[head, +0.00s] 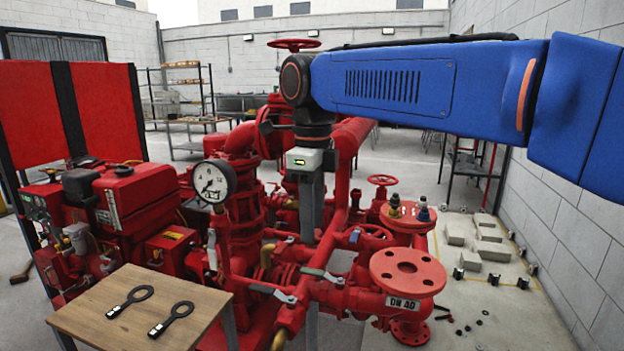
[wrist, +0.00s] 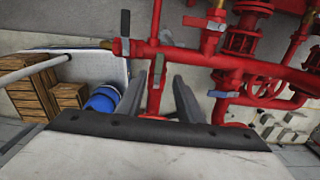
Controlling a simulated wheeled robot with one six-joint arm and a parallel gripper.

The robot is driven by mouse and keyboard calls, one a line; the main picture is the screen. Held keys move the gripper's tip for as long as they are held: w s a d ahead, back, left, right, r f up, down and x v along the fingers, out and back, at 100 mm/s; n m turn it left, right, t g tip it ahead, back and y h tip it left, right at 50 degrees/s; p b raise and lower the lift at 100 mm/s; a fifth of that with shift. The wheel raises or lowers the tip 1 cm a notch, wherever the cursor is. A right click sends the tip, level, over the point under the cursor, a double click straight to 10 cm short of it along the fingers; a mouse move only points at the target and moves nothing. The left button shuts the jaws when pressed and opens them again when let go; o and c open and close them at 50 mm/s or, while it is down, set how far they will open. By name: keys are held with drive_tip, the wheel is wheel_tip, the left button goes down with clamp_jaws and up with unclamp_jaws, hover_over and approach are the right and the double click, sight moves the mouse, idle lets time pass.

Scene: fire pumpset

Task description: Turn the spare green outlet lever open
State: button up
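My gripper (head: 311,225) points down among the red pump pipes in the head view. Its two grey fingers (wrist: 170,78) stand apart in the wrist view, with nothing held between them. Grey lever handles show on the red pipework in front: one at the left (head: 272,292) and one to its right (head: 325,276). A small blue handle (head: 354,236) is further right.
A pressure gauge (head: 213,181) stands left of my gripper. A wooden table (head: 125,325) with two black ring-ended tools is at front left. A wide red flange (head: 408,270) is at right. Wooden crates (wrist: 30,95) and a blue drum (wrist: 103,100) show in the wrist view.

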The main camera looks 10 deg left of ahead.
wheel_tip(320, 180, up, 8)
drive_tip(key=shift+r, duration=0.2)
idle(0.4)
